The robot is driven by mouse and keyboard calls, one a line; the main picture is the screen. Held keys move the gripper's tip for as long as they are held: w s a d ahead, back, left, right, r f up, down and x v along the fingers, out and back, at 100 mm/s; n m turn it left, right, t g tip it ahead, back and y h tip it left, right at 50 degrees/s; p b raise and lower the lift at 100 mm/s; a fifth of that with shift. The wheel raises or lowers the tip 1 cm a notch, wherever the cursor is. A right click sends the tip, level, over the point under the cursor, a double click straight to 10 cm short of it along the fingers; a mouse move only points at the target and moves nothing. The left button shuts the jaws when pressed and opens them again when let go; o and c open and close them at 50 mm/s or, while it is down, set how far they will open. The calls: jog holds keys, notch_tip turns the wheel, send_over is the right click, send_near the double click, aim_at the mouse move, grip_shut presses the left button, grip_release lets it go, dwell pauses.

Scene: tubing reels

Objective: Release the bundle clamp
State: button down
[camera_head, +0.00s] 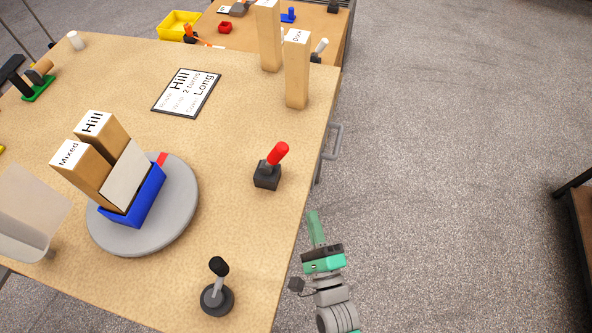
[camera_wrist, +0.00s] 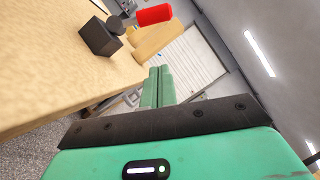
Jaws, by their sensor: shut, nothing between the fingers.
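A lever with a red handle (camera_head: 278,153) stands on a dark block base (camera_head: 267,178) near the table's right edge; I cannot tell for sure that it is the bundle clamp. In the wrist view its red handle (camera_wrist: 154,14) and dark base (camera_wrist: 98,38) show ahead, left of the fingers. The handle is tilted. My green gripper (camera_head: 313,214) is just off the table's right edge, below and to the right of the lever in the head view. Its fingers (camera_wrist: 160,72) are together, hold nothing and are apart from the lever.
A black-knobbed lever (camera_head: 218,268) stands at the near edge. A grey turntable (camera_head: 180,228) bears a blue holder (camera_head: 150,202) with labelled blocks. A sign (camera_head: 187,93) lies behind; tall wooden blocks (camera_head: 296,75) stand at the far right corner. A table handle (camera_head: 333,142) juts from the side.

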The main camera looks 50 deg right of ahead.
aim_at(273, 159)
jog(key=shift+r, duration=0.1)
jog(key=w+a+r+x, duration=0.1)
jog(key=a+x, duration=0.1)
jog(key=x, duration=1)
jog(key=shift+w, duration=0.5)
jog(key=shift+r+p, duration=0.15)
jog(key=shift+p, duration=0.15)
